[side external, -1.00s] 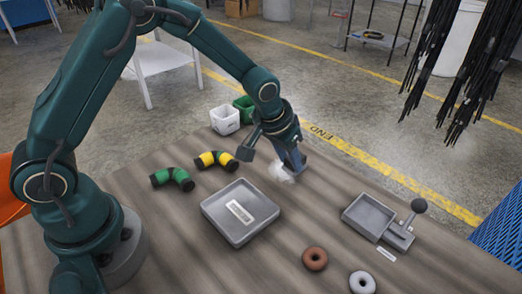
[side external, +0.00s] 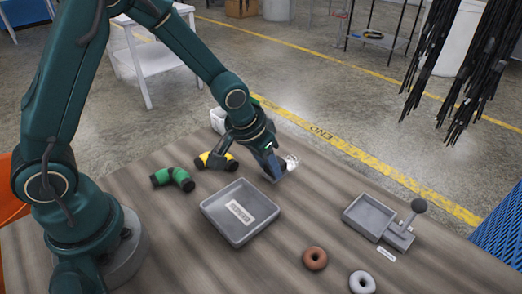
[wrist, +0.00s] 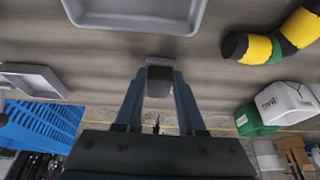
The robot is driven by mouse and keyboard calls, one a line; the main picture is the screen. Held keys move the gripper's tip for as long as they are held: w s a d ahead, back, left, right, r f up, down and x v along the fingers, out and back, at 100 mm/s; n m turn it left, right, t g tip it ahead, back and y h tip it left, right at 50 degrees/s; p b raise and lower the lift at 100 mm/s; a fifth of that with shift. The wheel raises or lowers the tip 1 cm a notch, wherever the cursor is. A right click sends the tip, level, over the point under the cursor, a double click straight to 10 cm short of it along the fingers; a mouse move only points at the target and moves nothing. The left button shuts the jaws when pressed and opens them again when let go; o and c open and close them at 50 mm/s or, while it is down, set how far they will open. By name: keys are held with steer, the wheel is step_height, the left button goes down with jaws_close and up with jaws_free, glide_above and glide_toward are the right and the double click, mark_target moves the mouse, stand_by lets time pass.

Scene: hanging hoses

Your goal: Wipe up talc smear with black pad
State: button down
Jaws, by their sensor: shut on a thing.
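My gripper (side external: 272,170) is low over the far part of the wooden table, its fingers pointing down. In the wrist view my gripper (wrist: 159,88) is shut on a dark block, the black pad (wrist: 160,82), held between the fingertips. In the side view the pad is hard to make out behind the fingers. A whitish patch, the talc smear (side external: 290,162), shows just right of the fingertips; its full extent is partly hidden. I cannot tell whether the pad touches the table.
A grey tray (side external: 222,208) lies nearer the camera. A green hose elbow (side external: 174,178) and a yellow-black one (side external: 218,161) lie left of my gripper. A white bin (side external: 217,120) stands behind.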

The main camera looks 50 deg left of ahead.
steer(key=shift+w, duration=4.35)
steer(key=shift+s, duration=5)
step_height(320, 180, up, 8)
